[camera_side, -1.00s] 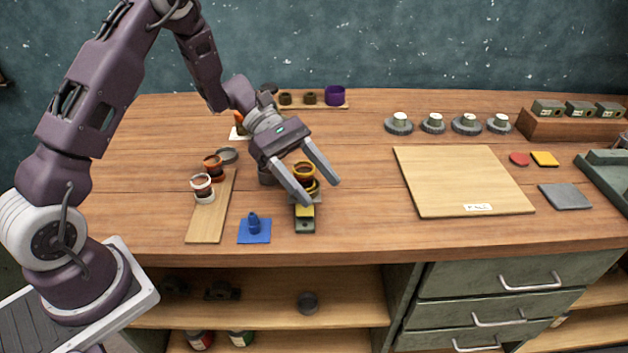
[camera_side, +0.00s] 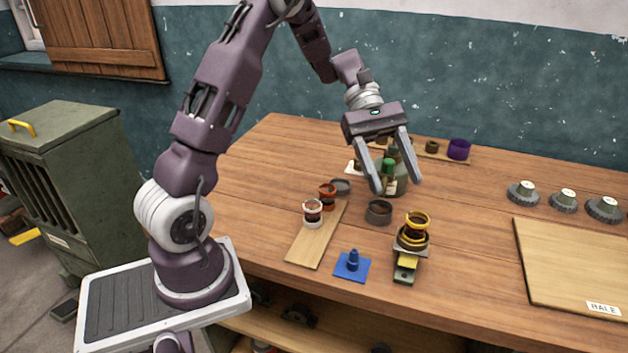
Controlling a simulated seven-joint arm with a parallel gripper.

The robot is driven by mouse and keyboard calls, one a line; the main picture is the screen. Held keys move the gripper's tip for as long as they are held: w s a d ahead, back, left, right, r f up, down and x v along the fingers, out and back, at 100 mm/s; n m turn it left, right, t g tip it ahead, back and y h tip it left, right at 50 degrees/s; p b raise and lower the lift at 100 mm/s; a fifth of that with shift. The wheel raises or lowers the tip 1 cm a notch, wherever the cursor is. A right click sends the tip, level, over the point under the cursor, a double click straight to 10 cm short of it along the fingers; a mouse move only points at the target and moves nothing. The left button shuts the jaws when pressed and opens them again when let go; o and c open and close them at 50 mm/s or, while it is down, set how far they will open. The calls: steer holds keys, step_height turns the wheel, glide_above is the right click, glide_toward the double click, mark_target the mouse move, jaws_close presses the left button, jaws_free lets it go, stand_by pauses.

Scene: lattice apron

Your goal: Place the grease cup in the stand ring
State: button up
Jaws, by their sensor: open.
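The grease cup appears to be the dark cup with a yellow rim (camera_side: 417,222). It stands roughly upright in the yellow-edged ring of the stand (camera_side: 405,268), whose dark base carries a yellow plate. How deep it is seated cannot be told. My gripper (camera_side: 396,185) is open, behind and above the cup and apart from it. Its fingers overlap a green-capped bottle (camera_side: 388,168) in the picture; whether they surround it cannot be told.
A grey open ring (camera_side: 379,213) lies left of the stand. A blue piece sits on a blue pad (camera_side: 346,273). A labelled board (camera_side: 570,265) lies right.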

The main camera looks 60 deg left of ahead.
steer(key=s+d+r+m+y, duration=0.4)
steer(key=s+d+r+m, duration=0.15)
steer(key=s, duration=0.35)
steer(key=s+a+m+t+y, duration=0.2)
steer(key=s+m+t+y, duration=0.4)
steer(key=s+m, duration=0.4)
steer(key=shift+s+a+r+y, duration=0.2)
steer(key=shift+s+r+y, duration=0.25)
steer(key=shift+s, duration=0.7)
